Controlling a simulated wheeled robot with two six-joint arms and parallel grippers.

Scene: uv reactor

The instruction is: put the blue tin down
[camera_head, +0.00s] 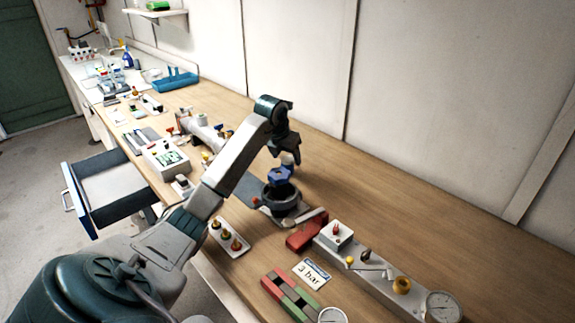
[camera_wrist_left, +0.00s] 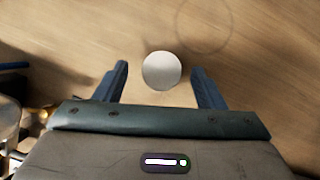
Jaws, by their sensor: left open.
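My left gripper (camera_head: 287,150) points down over the bench behind a blue star-shaped knob. In the left wrist view its two dark blue fingers (camera_wrist_left: 160,88) are apart. A round, pale grey top (camera_wrist_left: 162,71) lies between the fingers, with gaps on both sides. It may be the lid of the tin; its sides are hidden, so I cannot tell its colour. In the head view only a small pale bit (camera_head: 288,159) shows under the gripper. No clearly blue tin shows. My right gripper is not in view.
The blue knob (camera_head: 279,175) tops a dark round vessel (camera_head: 284,197) close by. A faint ring (camera_wrist_left: 204,27) marks the wood near the pale top. A red block (camera_head: 306,232), a valve rail (camera_head: 372,272) and a gauge (camera_head: 442,307) stand nearer. The back-right bench is clear.

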